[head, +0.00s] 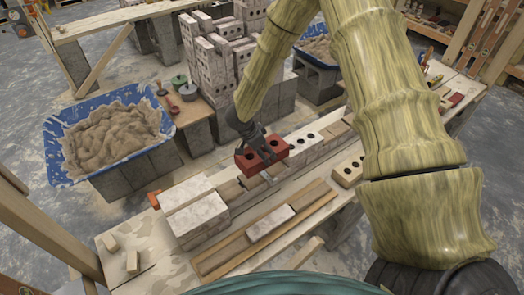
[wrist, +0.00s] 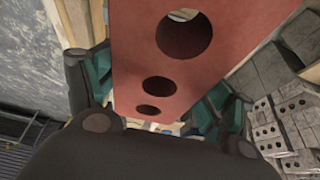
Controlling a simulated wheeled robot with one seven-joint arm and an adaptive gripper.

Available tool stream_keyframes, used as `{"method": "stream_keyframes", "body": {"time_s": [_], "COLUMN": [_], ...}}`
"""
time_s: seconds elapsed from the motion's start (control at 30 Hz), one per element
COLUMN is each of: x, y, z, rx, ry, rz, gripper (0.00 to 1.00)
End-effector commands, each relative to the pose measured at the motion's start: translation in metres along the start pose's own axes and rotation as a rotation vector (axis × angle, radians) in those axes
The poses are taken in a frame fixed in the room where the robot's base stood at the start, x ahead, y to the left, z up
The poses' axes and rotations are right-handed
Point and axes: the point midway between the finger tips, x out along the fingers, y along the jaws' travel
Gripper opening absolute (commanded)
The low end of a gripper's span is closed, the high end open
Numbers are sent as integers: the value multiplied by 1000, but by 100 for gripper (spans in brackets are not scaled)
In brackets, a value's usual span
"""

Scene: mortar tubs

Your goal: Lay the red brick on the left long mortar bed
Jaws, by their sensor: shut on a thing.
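The red brick (head: 262,155), with round holes, is held in my gripper (head: 250,138). It is above the row of pale bricks on the bench. In the wrist view the red brick (wrist: 155,65) sits between the two green-padded fingers of my gripper (wrist: 152,98), which are shut on its sides. A tan strip, seemingly a mortar bed (head: 230,189), shows in the row left of and below the red brick, beside white blocks (head: 197,211). The brick appears apart from the row; its exact height is hard to tell. My gripper and brick hide part of the row.
A blue tub of mortar (head: 62,165) stands at left on grey blocks. A wooden channel (head: 225,258) with a white brick (head: 270,223) lies along the bench front. Stacked pale bricks (head: 205,65) stand behind.

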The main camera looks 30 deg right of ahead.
Motion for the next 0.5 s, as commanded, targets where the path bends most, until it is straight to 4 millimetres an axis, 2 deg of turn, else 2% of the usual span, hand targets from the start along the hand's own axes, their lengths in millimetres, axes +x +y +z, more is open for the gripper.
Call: {"method": "stream_keyframes", "body": {"time_s": [0.23,0.5], "x": [4,18], "y": [-1,-1], "z": [2,8], "rx": [0,0], "ry": [1,1], "rz": [-2,-2], "gripper": [10,10]}}
